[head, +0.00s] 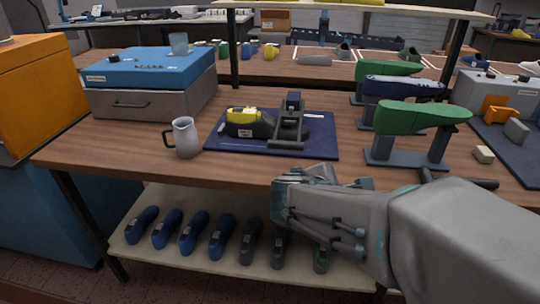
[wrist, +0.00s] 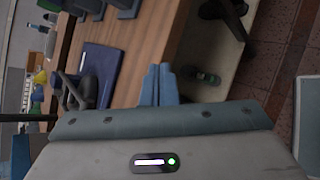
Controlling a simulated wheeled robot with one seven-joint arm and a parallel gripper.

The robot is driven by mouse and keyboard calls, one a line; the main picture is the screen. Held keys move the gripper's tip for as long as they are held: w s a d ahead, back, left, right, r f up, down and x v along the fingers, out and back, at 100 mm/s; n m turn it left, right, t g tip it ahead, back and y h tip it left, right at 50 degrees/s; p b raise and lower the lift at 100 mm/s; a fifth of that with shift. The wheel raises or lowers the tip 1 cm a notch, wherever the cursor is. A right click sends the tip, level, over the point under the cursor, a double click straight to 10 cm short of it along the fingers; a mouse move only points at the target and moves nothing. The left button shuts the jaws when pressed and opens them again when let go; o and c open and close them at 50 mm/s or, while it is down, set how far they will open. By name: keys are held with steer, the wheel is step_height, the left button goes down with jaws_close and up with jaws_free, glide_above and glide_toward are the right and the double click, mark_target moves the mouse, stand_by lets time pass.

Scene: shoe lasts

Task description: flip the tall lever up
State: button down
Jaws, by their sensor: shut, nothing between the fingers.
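A dark fixture (head: 288,130) sits on the right half of a navy mat (head: 318,143). Its dark arm slopes up and back to a navy block (head: 293,101); I cannot tell for sure which part is the tall lever. A yellow and black shoe-shaped piece (head: 246,122) lies just left of it. The fixture also shows in the wrist view (wrist: 80,92), left of my fingers. My gripper (head: 298,176) is at the table's front edge, in front of the mat and apart from the fixture. In the wrist view its fingers (wrist: 158,84) are together and empty.
A grey jug (head: 185,138) stands left of the mat. A blue-topped grey box (head: 150,82) is behind it. Green and navy lasts on stands (head: 410,120) rise at the right. Several lasts (head: 194,232) line the lower shelf. The wood between jug and front edge is clear.

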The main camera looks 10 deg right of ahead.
steer(key=w+a+f+n+t+y+b, duration=0.3)
steer(key=w+a+f+n+t+b, duration=0.2)
steer(key=w+a+n+t+b, duration=0.3)
steer(key=w+a+n, duration=0.1)
steer(key=a+n, duration=0.2)
steer(key=n, duration=0.4)
steer(key=shift+w+f+n+y, duration=0.2)
steer(key=shift+w+n+y, duration=0.05)
steer(key=shift+n+y, duration=0.15)
steer(key=shift+d, duration=0.1)
steer(key=b+x, duration=0.1)
steer(key=x, duration=0.8)
steer(key=shift+w+d+f+b, duration=0.15)
steer(key=shift+w+b, duration=0.15)
step_height(320, 180, up, 4)
steer(key=shift+s+f+p, duration=0.2)
steer(key=shift+p, duration=0.35)
steer(key=shift+r, duration=0.3)
